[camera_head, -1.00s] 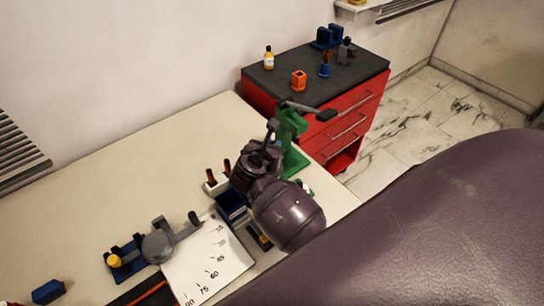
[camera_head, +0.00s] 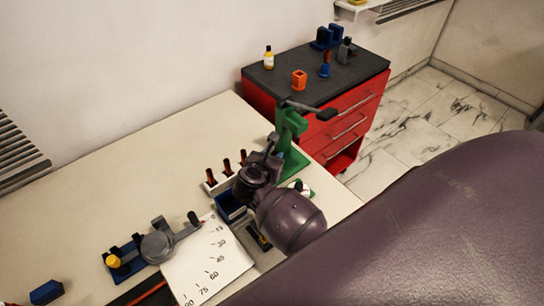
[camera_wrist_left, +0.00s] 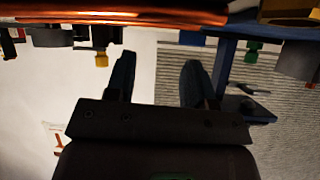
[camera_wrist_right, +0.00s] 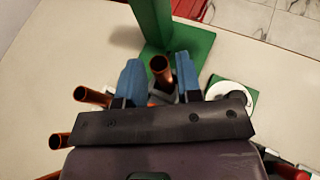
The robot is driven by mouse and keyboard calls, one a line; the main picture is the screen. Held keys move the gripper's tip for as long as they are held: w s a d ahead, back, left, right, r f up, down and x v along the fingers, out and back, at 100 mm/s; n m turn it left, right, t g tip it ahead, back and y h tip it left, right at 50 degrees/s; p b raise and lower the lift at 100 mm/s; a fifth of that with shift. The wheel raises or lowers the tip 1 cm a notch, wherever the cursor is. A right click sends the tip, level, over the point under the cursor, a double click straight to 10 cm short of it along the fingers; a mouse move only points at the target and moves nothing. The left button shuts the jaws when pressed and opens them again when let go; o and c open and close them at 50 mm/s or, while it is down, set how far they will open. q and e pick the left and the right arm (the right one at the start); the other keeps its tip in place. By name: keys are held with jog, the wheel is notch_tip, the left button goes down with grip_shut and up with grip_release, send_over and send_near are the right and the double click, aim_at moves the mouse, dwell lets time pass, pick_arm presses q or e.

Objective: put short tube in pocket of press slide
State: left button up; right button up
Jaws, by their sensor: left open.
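My right gripper (camera_wrist_right: 160,72) is at the green press (camera_head: 292,135), and its blue fingers flank a copper-coloured tube (camera_wrist_right: 161,70). The press's green base (camera_wrist_right: 196,45) lies beneath. The slide's pocket is hidden by the gripper in the head view and cannot be made out in the right wrist view. More copper tubes (camera_head: 227,165) stand in a white rack (camera_head: 217,187) left of the gripper. My left gripper (camera_wrist_left: 157,80) is open and empty in its wrist view; I cannot make it out in the head view.
A blue bin (camera_head: 230,207) stands close below my right gripper. A grey dial device (camera_head: 158,247) and a numbered scale sheet (camera_head: 207,265) lie front left. A red cabinet (camera_head: 345,130) stands behind the press. The table's back left is clear.

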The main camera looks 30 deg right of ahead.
jog(key=shift+o, duration=0.8)
pick_arm(q)
jog(key=shift+r, duration=0.15)
pick_arm(e)
jog(key=shift+r, duration=0.2)
pick_arm(q)
jog(key=shift+r+p, duration=0.2)
jog(key=shift+p, duration=0.15)
pick_arm(e)
jog(key=shift+s+a+r, duration=0.15)
jog(key=shift+a, duration=0.1)
pick_arm(q)
jog(key=r+p, duration=0.1)
jog(key=p, duration=0.1)
jog(key=shift+s+r+p, duration=0.4)
jog(key=shift+s+f, duration=0.15)
pick_arm(e)
jog(key=v, duration=1.1)
jog(key=shift+s, duration=0.2)
pick_arm(q)
jog(key=shift+r, duration=0.2)
pick_arm(e)
jog(key=shift+a, duration=0.1)
